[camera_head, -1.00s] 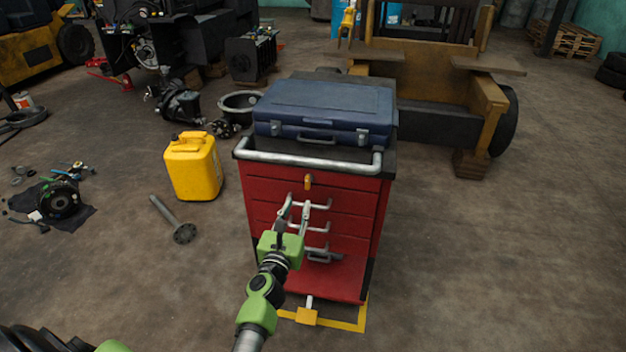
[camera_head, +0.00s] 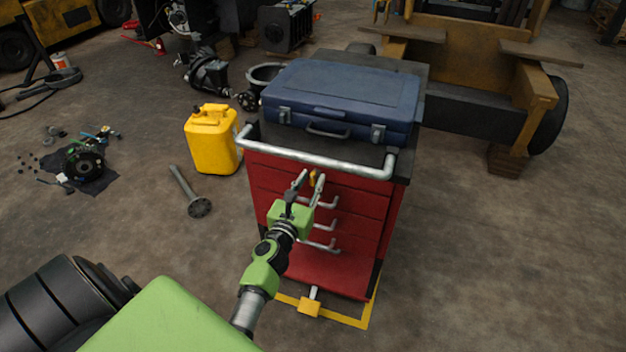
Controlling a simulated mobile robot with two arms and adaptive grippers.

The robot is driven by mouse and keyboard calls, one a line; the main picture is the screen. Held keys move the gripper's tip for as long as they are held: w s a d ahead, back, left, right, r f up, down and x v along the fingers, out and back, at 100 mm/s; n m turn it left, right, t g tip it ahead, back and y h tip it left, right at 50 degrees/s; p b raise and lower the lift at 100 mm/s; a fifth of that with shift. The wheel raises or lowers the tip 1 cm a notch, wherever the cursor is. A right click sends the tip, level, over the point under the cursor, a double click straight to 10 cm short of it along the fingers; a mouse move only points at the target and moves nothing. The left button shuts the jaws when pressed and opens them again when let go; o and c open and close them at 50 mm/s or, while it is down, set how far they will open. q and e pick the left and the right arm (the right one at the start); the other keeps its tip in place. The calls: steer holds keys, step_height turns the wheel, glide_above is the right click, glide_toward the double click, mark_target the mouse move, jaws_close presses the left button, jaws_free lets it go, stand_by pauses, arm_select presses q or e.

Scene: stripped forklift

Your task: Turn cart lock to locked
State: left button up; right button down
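The red tool cart (camera_head: 345,277) stands in the middle with its drawers facing me. The small yellow cart lock (camera_head: 314,178) is on its front near the top, partly hidden by my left gripper (camera_head: 309,180). The gripper's two fingers are apart, pointing up at the cart front. The lock shows between and behind the fingertips; I cannot tell whether they touch it. My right gripper is out of view.
A blue case (camera_head: 345,95) lies on the cart top behind a metal handle bar (camera_head: 315,153). A yellow pedal (camera_head: 309,307) sits low at the cart front. A yellow canister (camera_head: 212,140) and a flanged shaft (camera_head: 190,192) stand and lie to the left. Floor at right is clear.

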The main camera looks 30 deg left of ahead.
arm_select(q)
jaws_close()
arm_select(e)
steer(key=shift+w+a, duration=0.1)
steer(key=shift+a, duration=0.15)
